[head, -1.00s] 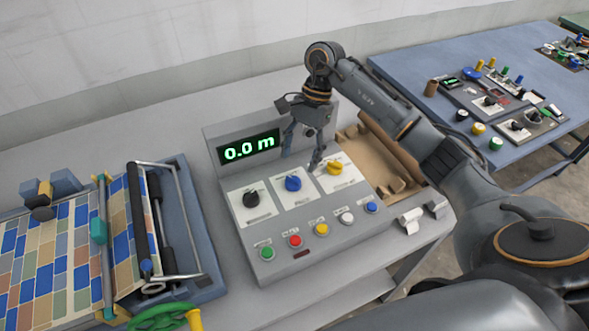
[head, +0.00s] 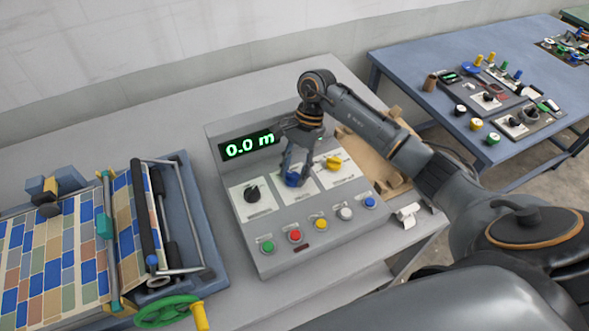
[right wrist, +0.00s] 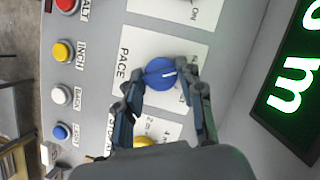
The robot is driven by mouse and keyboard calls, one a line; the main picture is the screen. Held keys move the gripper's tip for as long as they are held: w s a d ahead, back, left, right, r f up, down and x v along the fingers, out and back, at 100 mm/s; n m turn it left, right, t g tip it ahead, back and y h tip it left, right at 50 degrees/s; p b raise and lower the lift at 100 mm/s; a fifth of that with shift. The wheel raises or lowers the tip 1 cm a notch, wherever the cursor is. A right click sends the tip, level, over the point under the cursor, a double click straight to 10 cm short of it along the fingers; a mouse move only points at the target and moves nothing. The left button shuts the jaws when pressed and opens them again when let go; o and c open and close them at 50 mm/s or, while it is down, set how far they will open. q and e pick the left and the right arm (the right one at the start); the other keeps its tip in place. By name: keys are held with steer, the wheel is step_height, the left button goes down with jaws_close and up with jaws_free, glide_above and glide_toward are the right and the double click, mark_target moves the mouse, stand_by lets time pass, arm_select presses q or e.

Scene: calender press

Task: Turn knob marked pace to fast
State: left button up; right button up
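The blue knob (head: 292,179) sits in the middle white plate of the grey control panel. In the right wrist view the blue knob (right wrist: 160,74) has the word PACE printed beside it, and its white pointer line points right. The small scale words are partly hidden or too small to read. My right gripper (head: 296,172) is down at the blue knob. In the right wrist view its two fingers (right wrist: 166,84) are spread on either side of the knob, close to it, with no clear grip. My left gripper is not in view.
A black knob (head: 252,194) and a yellow knob (head: 334,162) flank the blue one. A row of coloured buttons (head: 320,224) lies in front. The display (head: 250,145) reads 0.0 m. A roller press (head: 145,215) with a green handwheel (head: 165,311) stands left.

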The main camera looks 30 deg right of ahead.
steer(key=shift+f+m+b, duration=0.25)
steer(key=shift+m+b, duration=0.25)
steer(key=shift+b, duration=0.45)
steer(key=m+t+b, duration=0.1)
steer(key=m+b, duration=0.2)
steer(key=b, duration=0.1)
steer(key=shift+s+d+t, duration=0.1)
steer(key=shift+t, duration=0.2)
steer(key=m+b, duration=0.1)
steer(key=m, duration=0.1)
steer(key=m+t+b, duration=0.1)
steer(key=m+b, duration=0.1)
steer(key=shift+s+t+b, duration=0.15)
steer(key=shift+t+b, duration=0.15)
steer(key=shift+r+m+t+b, duration=0.2)
steer(key=shift+m+t+b, duration=0.4)
steer(key=shift+m+b, duration=1)
steer(key=shift+m+p, duration=0.35)
steer(key=shift+m, duration=0.15)
steer(key=o, duration=1.2)
steer(key=shift+r, duration=0.15)
